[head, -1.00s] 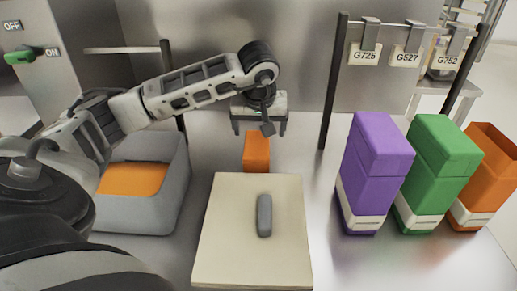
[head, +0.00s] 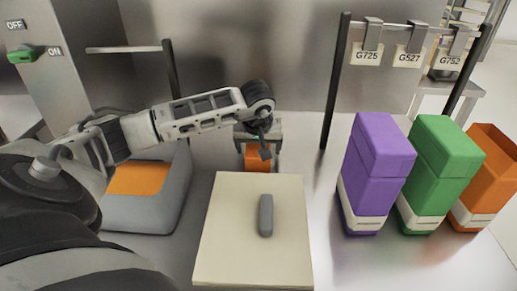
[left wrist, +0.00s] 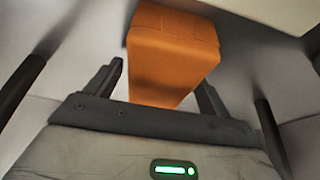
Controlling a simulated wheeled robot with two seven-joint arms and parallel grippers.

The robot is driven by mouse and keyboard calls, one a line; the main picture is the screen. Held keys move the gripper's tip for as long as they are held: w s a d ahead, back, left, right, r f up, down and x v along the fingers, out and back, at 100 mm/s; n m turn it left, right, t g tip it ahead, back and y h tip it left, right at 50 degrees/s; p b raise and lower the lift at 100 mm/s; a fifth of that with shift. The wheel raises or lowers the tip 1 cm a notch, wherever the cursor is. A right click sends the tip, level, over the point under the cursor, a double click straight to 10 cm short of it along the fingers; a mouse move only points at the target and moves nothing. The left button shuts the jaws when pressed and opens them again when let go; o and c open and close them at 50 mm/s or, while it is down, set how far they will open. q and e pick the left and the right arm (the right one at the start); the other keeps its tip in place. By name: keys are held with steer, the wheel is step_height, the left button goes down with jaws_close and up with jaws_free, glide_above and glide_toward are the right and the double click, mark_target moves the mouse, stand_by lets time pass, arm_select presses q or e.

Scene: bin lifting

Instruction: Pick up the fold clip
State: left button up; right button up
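A dark grey, elongated piece, which looks like the fold clip (head: 266,216), lies on the pale board (head: 225,250) in the head view. An upright orange block (head: 257,160) stands just behind the board. My left gripper (head: 258,146) is over the top of this block, behind the board and away from the grey piece. In the left wrist view its fingers (left wrist: 160,82) are spread, with the orange block (left wrist: 172,50) between and beyond them. I cannot tell whether they touch it. My right gripper is not in view.
A grey bin (head: 150,212) with orange inside stands left of the board, under my left arm. Purple (head: 374,165), green (head: 430,170) and orange (head: 485,175) tall containers stand at the right, below a rail with hanging labels. The counter between board and containers is clear.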

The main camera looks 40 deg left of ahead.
arm_select(q)
steer(key=c, duration=0.8)
steer(key=shift+r, duration=0.2)
